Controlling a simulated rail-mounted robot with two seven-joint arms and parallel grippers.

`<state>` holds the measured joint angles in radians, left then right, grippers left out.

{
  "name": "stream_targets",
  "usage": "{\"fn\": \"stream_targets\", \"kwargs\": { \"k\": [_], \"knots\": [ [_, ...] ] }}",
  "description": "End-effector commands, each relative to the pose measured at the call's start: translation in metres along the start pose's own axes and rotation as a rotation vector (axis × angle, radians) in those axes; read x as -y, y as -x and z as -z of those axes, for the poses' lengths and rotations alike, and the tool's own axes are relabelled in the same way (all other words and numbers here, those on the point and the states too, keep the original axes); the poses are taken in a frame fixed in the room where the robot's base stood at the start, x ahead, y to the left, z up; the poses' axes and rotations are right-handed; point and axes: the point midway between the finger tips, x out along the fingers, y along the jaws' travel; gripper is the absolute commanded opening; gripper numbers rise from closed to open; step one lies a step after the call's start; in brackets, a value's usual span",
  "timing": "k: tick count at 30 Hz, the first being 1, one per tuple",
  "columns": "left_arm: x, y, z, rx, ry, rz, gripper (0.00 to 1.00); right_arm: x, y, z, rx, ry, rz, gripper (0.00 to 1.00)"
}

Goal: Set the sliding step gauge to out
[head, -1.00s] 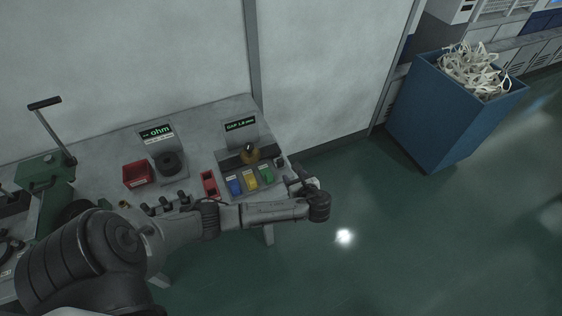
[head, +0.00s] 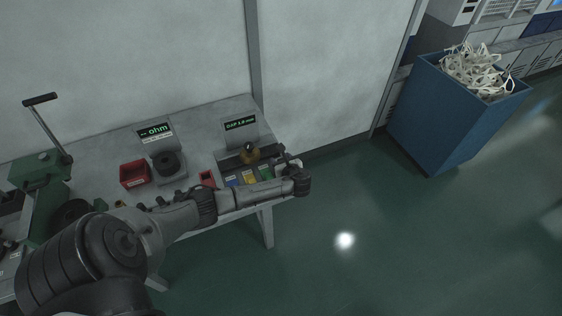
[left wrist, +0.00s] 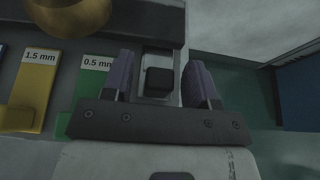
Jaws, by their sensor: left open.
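The gauge station with a lit GAP display (head: 240,124) stands at the right end of the bench. A brass-coloured round part (head: 249,154) sits on it, above blue, yellow (head: 249,176) and green labelled pieces. In the left wrist view, the yellow piece (left wrist: 33,85) reads 1.5 mm and the green piece (left wrist: 93,75) 0.5 mm. A small black block (left wrist: 158,80) on a grey strip, seemingly the step gauge's knob, lies between my left gripper's fingers. My left gripper (head: 290,165) is open, with gaps visible beside the block. My right gripper is not in view.
A red bin (head: 135,174) and a black round part (head: 168,163) by the ohm display (head: 156,131) stand left of the gauge. A green lever press (head: 42,170) is at far left. A blue scrap bin (head: 455,115) stands on clear floor to the right.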

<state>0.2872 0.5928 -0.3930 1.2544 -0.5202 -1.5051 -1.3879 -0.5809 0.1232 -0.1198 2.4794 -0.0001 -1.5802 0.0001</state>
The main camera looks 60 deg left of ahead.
Motion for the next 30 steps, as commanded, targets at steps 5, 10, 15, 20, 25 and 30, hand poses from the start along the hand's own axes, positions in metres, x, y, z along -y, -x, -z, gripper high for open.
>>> {"fn": "stream_targets", "kwargs": {
  "k": [5,10,15,20,25,30],
  "knots": [
    [0.0001,-0.0016,-0.0003,0.0,0.001,0.0,0.53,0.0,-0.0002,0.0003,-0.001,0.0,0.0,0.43],
    [0.0,-0.0014,-0.0002,0.0,0.0,0.0,0.5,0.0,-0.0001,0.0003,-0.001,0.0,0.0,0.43],
    [-0.0001,-0.0013,-0.0001,0.0,0.0,0.0,0.34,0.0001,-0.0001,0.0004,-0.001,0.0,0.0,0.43],
    [-0.0001,-0.0012,0.0,0.0,0.0,0.0,0.19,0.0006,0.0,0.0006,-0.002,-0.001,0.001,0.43],
    [-0.0001,-0.0012,0.0001,0.0,0.0,0.0,0.02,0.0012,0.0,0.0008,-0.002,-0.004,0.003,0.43],
    [-0.0002,-0.0012,0.0002,0.0,0.0,0.0,0.0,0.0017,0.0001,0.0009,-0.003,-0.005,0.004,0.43]
  ]
}}
